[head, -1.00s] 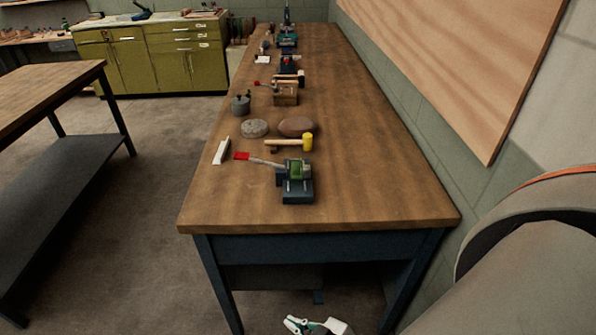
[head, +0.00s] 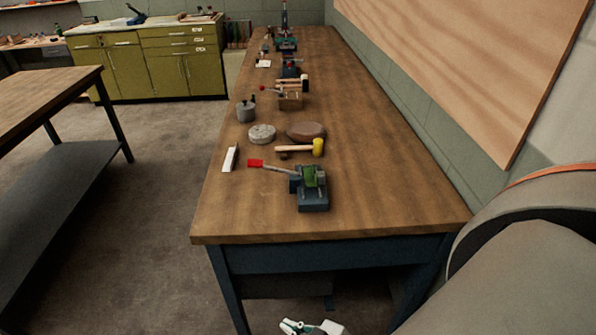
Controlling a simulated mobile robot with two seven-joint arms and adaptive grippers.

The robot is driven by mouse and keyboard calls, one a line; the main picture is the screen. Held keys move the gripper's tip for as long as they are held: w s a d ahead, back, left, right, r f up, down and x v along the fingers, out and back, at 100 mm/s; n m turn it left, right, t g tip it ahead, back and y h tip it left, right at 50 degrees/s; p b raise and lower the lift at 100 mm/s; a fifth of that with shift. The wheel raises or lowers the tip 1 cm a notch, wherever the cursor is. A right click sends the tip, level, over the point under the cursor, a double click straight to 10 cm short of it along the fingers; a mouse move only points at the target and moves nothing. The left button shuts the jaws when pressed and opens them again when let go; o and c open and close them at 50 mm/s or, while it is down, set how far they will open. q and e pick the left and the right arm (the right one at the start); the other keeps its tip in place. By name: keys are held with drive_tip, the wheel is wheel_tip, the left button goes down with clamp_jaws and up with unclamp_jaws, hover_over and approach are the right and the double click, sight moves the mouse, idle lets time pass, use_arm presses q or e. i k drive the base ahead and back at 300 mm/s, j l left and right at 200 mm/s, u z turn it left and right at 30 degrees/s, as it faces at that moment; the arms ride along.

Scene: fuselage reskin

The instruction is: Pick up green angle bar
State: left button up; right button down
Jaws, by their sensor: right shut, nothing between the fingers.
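A small green piece (head: 311,176), which looks like the green angle bar, sits on a dark blue-grey bench tool (head: 313,201) near the front edge of the long wooden table. The tool has a lever with a red grip (head: 255,163) pointing left. Part of the green piece is hidden by the tool, so its full shape is unclear. My right gripper (head: 287,326) shows at the bottom edge, below and in front of the table's front edge, well apart from the green piece. It is shut and empty. My left gripper is not in view.
A yellow-headed mallet (head: 296,150), a white block (head: 230,158), a round grey stone (head: 262,134) and a brown one (head: 306,131) lie behind the tool. More tools stand farther back. The table's right front (head: 400,205) is clear. A wall runs along the right.

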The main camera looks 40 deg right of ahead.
sight(308, 173)
drive_tip(key=i+j+z, duration=0.1)
drive_tip(key=z, duration=0.3)
drive_tip(key=i+j+z, duration=0.1)
drive_tip(key=j+z, duration=0.15)
drive_tip(key=z, duration=0.15)
